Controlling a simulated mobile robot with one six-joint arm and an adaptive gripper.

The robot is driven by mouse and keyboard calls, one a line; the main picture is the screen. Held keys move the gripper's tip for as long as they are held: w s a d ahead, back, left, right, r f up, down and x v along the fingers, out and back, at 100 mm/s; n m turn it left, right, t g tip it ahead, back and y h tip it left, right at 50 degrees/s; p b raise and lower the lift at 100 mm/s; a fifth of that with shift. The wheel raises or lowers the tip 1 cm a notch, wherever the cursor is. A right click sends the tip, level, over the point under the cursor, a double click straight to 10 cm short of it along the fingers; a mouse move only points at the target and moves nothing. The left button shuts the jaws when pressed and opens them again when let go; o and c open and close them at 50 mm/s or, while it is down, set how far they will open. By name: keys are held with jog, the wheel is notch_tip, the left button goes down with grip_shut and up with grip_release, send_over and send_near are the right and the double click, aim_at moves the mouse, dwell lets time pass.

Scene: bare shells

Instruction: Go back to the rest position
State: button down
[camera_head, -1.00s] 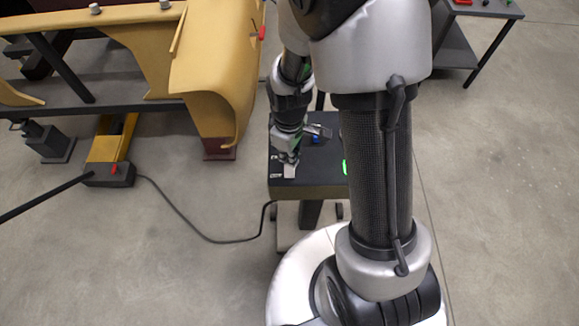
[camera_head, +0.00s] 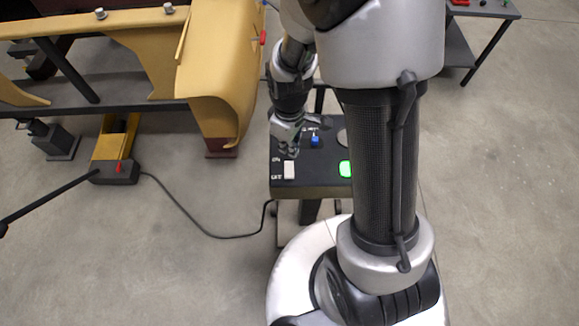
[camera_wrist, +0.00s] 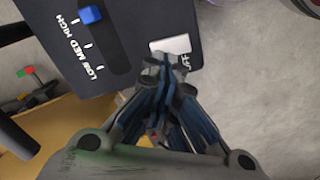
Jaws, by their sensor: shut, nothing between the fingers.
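My gripper (camera_head: 290,150) is shut and empty above the left part of a dark control box (camera_head: 310,190). In the wrist view its closed fingers (camera_wrist: 160,65) overlap the edge of a white rocker switch (camera_wrist: 172,45); I cannot tell from that view alone whether they touch. In the head view the white switch (camera_head: 289,169) shows clear just below the fingertips. A blue slider knob (camera_head: 315,140) sits behind it; in the wrist view the knob (camera_wrist: 90,14) is at the HIGH end of its LOW MED HIGH scale. A green light (camera_head: 345,168) glows at the box's right.
A yellow car body shell (camera_head: 215,75) on a dark frame stands at the left. A yellow jack (camera_head: 115,150) and a black cable (camera_head: 190,225) lie on the floor. Another table (camera_head: 470,25) stands at the upper right. Grey floor is open at the lower left and right.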

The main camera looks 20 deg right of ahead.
dwell(0.4)
jog(key=s+r+m+t+b, duration=0.2)
jog(key=s+r+m, duration=0.2)
jog(key=r, duration=1)
jog(key=s+r+m+t+b, duration=0.1)
jog(key=s+r+m+t, duration=0.1)
jog(key=s+r+m, duration=0.2)
jog(key=s+r, duration=0.3)
jog(key=s, duration=0.4)
jog(key=shift+r+t, duration=0.25)
jog(key=shift+t, duration=0.05)
